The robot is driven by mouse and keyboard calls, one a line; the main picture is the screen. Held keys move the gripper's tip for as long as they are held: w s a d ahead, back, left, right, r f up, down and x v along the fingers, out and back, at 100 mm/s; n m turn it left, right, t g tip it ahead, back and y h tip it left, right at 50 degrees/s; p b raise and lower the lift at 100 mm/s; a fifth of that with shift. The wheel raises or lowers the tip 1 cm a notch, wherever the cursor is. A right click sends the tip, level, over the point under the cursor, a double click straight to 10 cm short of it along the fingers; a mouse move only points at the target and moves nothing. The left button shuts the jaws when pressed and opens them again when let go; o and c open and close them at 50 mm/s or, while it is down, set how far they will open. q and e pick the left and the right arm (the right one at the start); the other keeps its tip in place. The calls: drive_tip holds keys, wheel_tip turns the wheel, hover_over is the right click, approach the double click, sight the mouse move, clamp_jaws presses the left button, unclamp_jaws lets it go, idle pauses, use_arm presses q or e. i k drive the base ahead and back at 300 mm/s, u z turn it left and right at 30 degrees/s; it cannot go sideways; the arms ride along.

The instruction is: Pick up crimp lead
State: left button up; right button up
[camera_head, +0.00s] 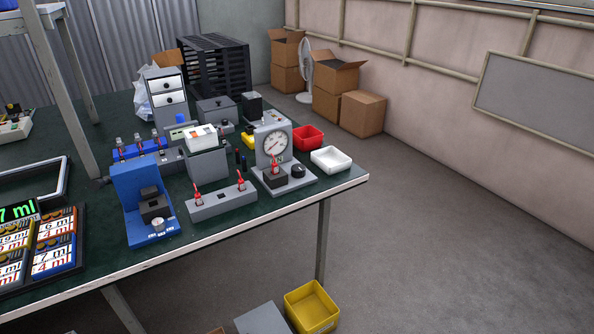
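No gripper of mine is in view. I cannot tell for certain which thing is the crimp lead. Small red upright pieces that may be leads stand in a long grey block (222,203) near the table's front edge, one at its left end (197,194) and one at its right end (241,182). A similar red piece (275,166) stands at the grey dial gauge stand (274,144). Several more small red-topped pieces stand on a blue rack (138,150) further back. They are too small to show detail.
The dark green table (245,228) carries a blue press-like fixture (128,188), a red bin (308,138), a white tray (331,159) and a black crate (221,66). A yellow bin (312,307) is below the table's front edge. Cardboard boxes (361,113) and a fan stand by the wall.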

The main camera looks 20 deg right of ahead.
sight(273, 165)
drive_tip(key=z, duration=0.5)
drive_tip(key=i, duration=1.2)
drive_tip(key=u, duration=0.55)
